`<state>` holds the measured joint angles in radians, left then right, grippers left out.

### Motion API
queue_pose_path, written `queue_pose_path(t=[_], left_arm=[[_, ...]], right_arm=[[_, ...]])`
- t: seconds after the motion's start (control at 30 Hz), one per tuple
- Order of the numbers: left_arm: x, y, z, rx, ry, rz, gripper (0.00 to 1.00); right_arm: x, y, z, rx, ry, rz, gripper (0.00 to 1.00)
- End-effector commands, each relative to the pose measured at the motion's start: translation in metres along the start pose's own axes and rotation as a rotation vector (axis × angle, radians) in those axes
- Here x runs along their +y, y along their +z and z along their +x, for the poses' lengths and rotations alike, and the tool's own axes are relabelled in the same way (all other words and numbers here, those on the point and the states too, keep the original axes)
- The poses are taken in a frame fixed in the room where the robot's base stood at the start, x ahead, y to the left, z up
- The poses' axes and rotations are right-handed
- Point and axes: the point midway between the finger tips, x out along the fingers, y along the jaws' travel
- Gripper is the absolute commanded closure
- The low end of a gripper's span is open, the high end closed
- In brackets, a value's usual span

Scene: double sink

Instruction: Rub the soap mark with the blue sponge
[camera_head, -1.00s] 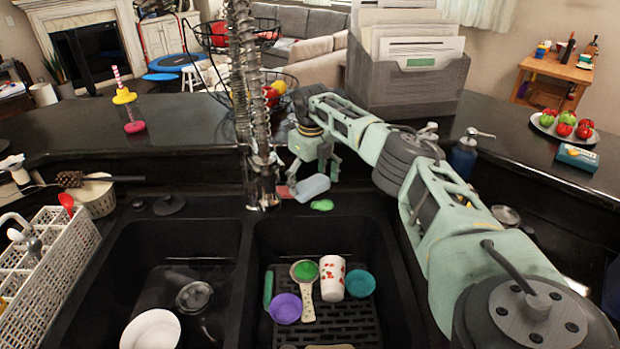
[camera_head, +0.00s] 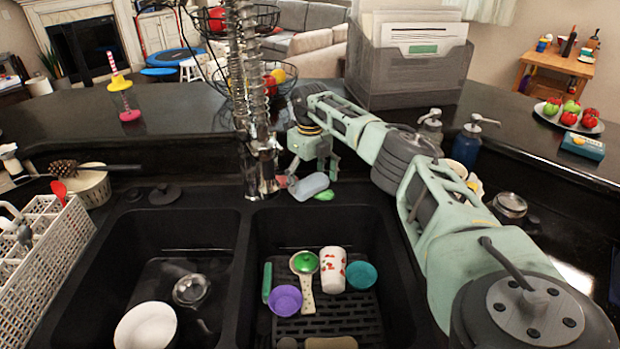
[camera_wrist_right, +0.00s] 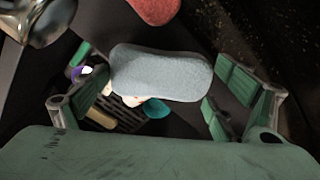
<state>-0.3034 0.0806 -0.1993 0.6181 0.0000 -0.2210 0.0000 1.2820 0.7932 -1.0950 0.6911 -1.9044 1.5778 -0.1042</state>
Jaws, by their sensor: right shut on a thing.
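The blue sponge (camera_head: 310,186), a pale grey-blue rounded block, is held by my right gripper (camera_head: 314,168) just behind the right basin. In the right wrist view the sponge (camera_wrist_right: 160,74) lies across the space between the two fingers of the gripper (camera_wrist_right: 160,100). The soap mark (camera_head: 325,195) is a small bright green patch on the rim behind the right basin, at the sponge's right lower edge. The sponge overlaps part of it in the head view. I cannot tell whether they touch. The mark is not visible in the wrist view. My left gripper is not in view.
The metal faucet (camera_head: 262,170) stands close left of the sponge. A pink-red sponge (camera_wrist_right: 155,8) lies near it. The right basin holds a purple bowl (camera_head: 286,299), a teal bowl (camera_head: 361,274), a cup (camera_head: 333,268) and other dishes. A blue soap bottle (camera_head: 467,147) stands right.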

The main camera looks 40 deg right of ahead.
Motion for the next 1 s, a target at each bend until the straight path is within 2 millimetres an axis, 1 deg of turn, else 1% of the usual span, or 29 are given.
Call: queue_pose_path(t=[1.0], left_arm=[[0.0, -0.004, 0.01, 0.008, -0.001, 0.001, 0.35]], right_arm=[[0.0, 0.0, 0.02, 0.0, 0.0, 0.0, 0.26]])
